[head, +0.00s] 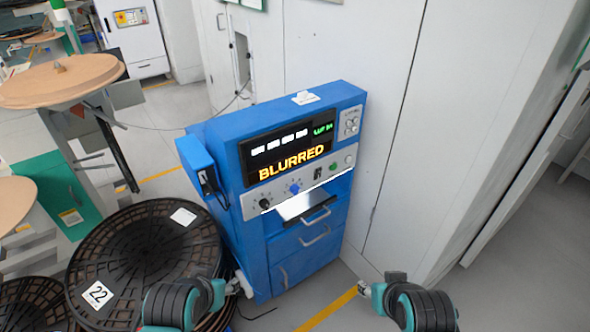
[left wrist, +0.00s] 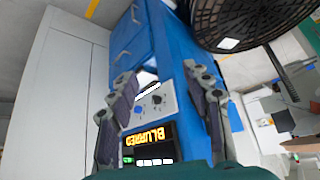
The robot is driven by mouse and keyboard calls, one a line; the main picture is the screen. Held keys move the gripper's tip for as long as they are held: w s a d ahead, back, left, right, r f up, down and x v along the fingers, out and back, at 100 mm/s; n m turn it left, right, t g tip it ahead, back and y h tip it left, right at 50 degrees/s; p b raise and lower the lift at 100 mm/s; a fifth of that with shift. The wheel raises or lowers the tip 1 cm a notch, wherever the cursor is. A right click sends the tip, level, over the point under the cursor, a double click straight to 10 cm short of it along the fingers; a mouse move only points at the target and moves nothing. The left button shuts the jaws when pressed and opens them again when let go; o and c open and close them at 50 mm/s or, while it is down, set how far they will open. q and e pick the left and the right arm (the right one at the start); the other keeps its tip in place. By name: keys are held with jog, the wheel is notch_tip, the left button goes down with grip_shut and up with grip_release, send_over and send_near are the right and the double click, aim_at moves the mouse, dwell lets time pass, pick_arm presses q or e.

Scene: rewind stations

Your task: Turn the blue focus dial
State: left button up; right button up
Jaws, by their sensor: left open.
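The blue focus dial (head: 295,188) is on the grey control strip of a blue machine (head: 300,240), under a screen (head: 290,155) reading "BLURRED". A black knob (head: 265,204) is to its left. In the left wrist view, upside down, the blue dial (left wrist: 138,109) appears between the fingers, beside the black knob (left wrist: 157,99). My left gripper (head: 240,284) is low in front of the machine, below the dial and apart from it. Its fingers (left wrist: 160,80) are open and empty. My right gripper (head: 366,290) is low at the right; its fingers are not clear.
An open slot or tray (head: 305,205) and drawer handles lie below the strip. A blue box (head: 197,163) juts from the machine's left side. Large black reels (head: 140,260) stand at the left, near my left arm. A white wall cabinet (head: 400,130) is close behind at right.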

pick_arm(q)
jog(key=w+d+r+m+t+y+p, duration=0.1)
jog(key=w+d+m+y, duration=0.15)
jog(key=w+m, duration=0.75)
jog(key=w+d+m+y, duration=0.2)
jog(key=w+m+y, duration=0.2)
jog(key=w, duration=1.2)
jog(key=m+t+y+b, duration=0.1)
jog(key=m+t+y, duration=0.3)
jog(key=m+t, duration=0.5)
send_near(296, 190)
jog(key=w+a+r+m+g, duration=0.1)
jog(key=w+a+m+g, duration=0.1)
jog(key=w+a, duration=0.35)
jog(key=shift+w+d+r, duration=0.15)
jog(key=shift+w+d, duration=0.5)
jog(key=shift+w, duration=0.3)
jog(key=c, duration=1.1)
